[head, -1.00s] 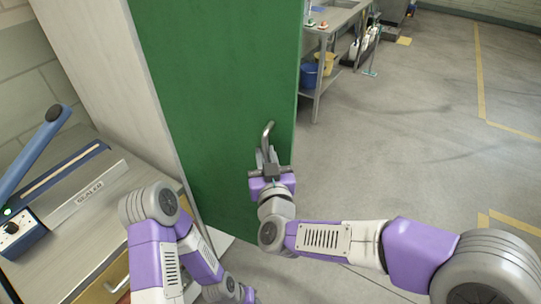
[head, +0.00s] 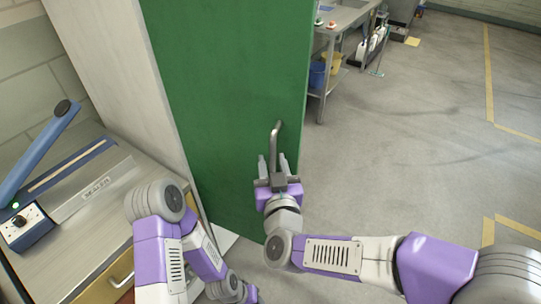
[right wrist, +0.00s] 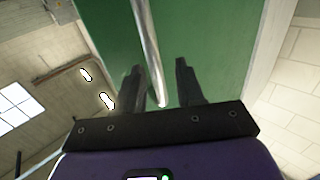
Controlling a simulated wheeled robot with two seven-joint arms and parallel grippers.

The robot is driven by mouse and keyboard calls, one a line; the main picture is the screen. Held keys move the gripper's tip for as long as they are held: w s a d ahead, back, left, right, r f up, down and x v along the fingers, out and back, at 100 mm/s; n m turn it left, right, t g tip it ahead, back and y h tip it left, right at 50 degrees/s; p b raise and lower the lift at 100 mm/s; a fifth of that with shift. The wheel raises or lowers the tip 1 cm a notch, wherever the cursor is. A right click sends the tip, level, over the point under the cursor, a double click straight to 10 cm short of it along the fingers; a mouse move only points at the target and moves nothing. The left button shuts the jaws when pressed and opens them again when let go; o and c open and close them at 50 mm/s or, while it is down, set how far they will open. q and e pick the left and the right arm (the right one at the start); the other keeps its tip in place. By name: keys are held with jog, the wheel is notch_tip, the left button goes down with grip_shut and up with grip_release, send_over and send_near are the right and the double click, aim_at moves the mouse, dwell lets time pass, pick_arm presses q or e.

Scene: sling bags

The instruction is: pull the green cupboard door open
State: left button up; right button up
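The green cupboard door (head: 230,90) stands tall in the middle of the head view and looks closed. Its grey metal bar handle (head: 276,138) is near the right edge, and the handle also runs down the right wrist view (right wrist: 147,45). My right gripper (head: 273,164) is at the handle's lower end. Its two fingers (right wrist: 162,82) are spread, with the bar between them and gaps showing on both sides. My left gripper (head: 240,292) is low at the bottom edge of the head view, away from the door; its fingers are not clear.
A worktop (head: 115,210) with a blue-handled sealer (head: 75,185) stands at the left, close to my left arm. A metal sink table (head: 345,20) with blue and yellow buckets stands beyond the door. The floor (head: 420,140) at the right is clear.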

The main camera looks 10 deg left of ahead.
jog(key=v, duration=0.4)
jog(key=shift+s, duration=0.4)
